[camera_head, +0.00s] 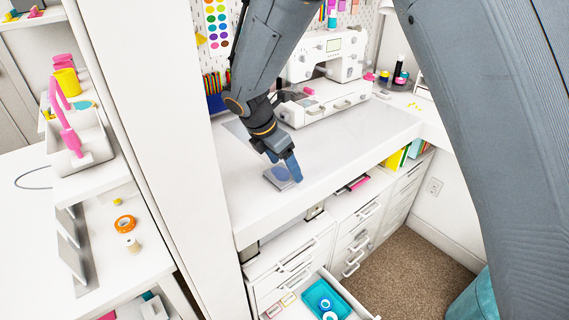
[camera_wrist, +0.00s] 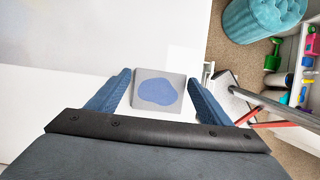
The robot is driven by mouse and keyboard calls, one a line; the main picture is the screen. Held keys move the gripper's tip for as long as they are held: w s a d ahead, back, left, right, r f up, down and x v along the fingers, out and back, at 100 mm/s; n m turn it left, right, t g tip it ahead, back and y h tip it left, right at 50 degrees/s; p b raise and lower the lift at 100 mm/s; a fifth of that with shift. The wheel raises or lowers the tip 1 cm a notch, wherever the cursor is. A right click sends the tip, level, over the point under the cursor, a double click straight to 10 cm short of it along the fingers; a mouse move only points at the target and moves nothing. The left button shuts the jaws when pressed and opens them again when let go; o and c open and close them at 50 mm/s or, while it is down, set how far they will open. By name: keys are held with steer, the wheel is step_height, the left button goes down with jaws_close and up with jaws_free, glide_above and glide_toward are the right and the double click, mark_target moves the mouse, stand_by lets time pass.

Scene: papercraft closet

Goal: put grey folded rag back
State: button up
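The grey folded rag (camera_head: 270,181) is a flat grey square with a blue blotch on top. It appears to lie on the white desk top near the front edge, partly covered by my gripper in the head view. My gripper (camera_head: 288,168) points down at it from above. In the wrist view the rag (camera_wrist: 174,82) lies between the two blue fingers of my gripper (camera_wrist: 160,92), with a small gap at each side. The fingers are apart and not closed on it. I cannot tell the exact height of the fingertips over the desk.
A white sewing machine (camera_head: 332,62) stands behind on the desk (camera_head: 370,128). Below, an open drawer (camera_head: 345,296) holds a teal tray (camera_head: 318,290). A tall white panel (camera_head: 160,130) bounds the desk's left side. A teal pouf (camera_wrist: 258,22) stands on the carpet. The desk around the rag is clear.

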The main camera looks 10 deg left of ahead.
steer(key=shift+o, duration=1.3)
steer(key=shift+r, duration=0.1)
steer(key=b+v, duration=0.4)
steer(key=v, duration=0.8)
steer(key=s+d+f+m+g+y, duration=0.1)
steer(key=d+f+m, duration=0.2)
steer(key=d+m, duration=0.6)
steer(key=s+d+f+m+g+y, duration=0.15)
steer(key=d+f+m, duration=0.3)
steer(key=d, duration=0.75)
steer(key=s+d+f+m, duration=0.4)
steer(key=s+d+m, duration=0.6)
steer(key=d+m, duration=0.4)
steer(key=shift+s, duration=0.2)
steer(key=shift+w+f+m+y, duration=0.1)
steer(key=shift+f+m+y, duration=0.15)
